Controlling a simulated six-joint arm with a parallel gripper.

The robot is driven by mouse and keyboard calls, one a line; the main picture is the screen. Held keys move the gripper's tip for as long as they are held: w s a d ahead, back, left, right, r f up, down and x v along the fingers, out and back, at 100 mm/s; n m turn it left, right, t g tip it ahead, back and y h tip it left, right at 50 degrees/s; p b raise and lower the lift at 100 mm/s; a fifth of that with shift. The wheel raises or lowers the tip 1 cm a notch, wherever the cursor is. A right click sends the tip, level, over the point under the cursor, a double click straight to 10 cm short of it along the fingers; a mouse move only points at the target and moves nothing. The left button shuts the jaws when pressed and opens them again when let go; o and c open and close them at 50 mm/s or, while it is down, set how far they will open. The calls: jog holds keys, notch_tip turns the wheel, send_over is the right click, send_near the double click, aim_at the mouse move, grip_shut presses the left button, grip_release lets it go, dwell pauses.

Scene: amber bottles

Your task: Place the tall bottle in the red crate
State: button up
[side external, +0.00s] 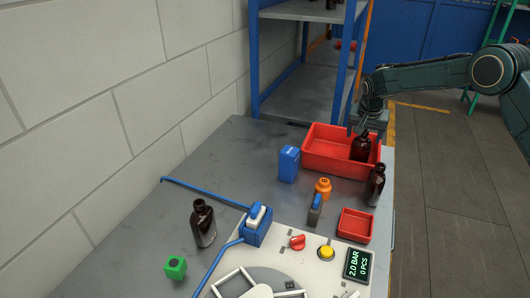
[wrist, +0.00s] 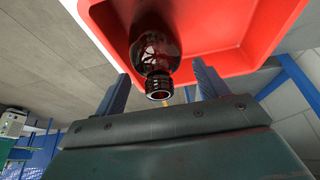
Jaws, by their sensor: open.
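A dark amber bottle (side external: 361,148) stands in the right part of the large red crate (side external: 318,163), looking upright. My gripper (side external: 364,132) is just above it at the crate's back right. In the wrist view my gripper (wrist: 160,72) is open, one finger on each side of the amber bottle (wrist: 153,45), with gaps showing. The bottle's neck points toward the palm, and the red crate (wrist: 235,35) is behind it. A second amber bottle (side external: 377,184) stands outside the crate at its front right corner. A third (side external: 203,224) stands at the table's left front. I cannot tell their heights apart surely.
The table's back left is clear.

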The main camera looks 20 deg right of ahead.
aim_at(360, 151)
jog(key=v, duration=1.2)
dwell(0.5)
jog(key=s+a+r+n+t+y, duration=0.1)
jog(key=s+a+r+n, duration=0.1)
jog(key=s+r, duration=0.7)
jog(key=s+a+r+n+y, duration=0.1)
jog(key=s+r+n, duration=0.3)
jog(key=s, duration=0.8)
jog(key=s+a+f+n, duration=0.1)
jog(key=s, duration=0.9)
jog(key=s+a+f+n+t+y, duration=0.1)
jog(key=s+a+f+n, duration=0.1)
jog(key=s, duration=0.9)
jog(key=shift+s+a+f, duration=0.15)
jog(key=shift+a+f, duration=0.05)
jog(key=shift+f, duration=0.05)
